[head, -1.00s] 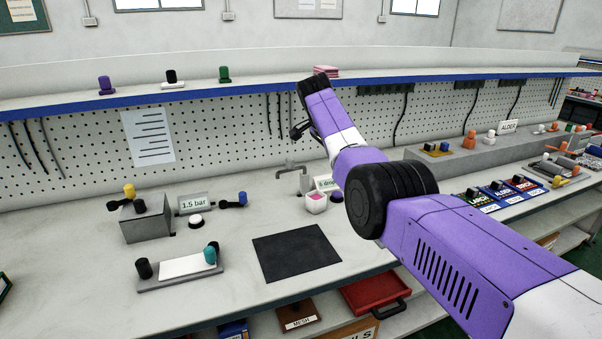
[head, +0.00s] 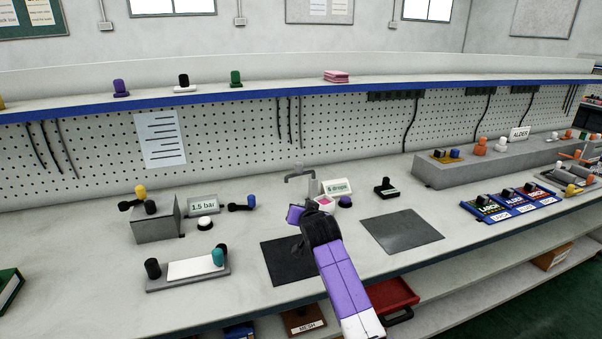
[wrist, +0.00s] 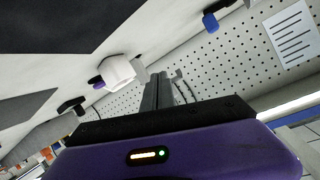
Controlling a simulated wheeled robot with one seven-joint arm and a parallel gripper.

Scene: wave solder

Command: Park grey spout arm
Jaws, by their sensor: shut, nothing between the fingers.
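The grey spout arm (head: 297,174) is a thin bent tap on a grey post at the back of the bench, beside the "6 drops" sign (head: 337,187). Its arm points left from the post, with the tip turned down. My gripper (wrist: 159,78) shows in the wrist view with its grey fingers together and nothing between them. In the head view my purple hand is in front of and below the spout, apart from it in the picture; the fingers cannot be made out there. I cannot clearly pick out the spout in the wrist view.
A blue-ended lever (head: 242,203) is left. Dark mats (head: 402,231) lie in front.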

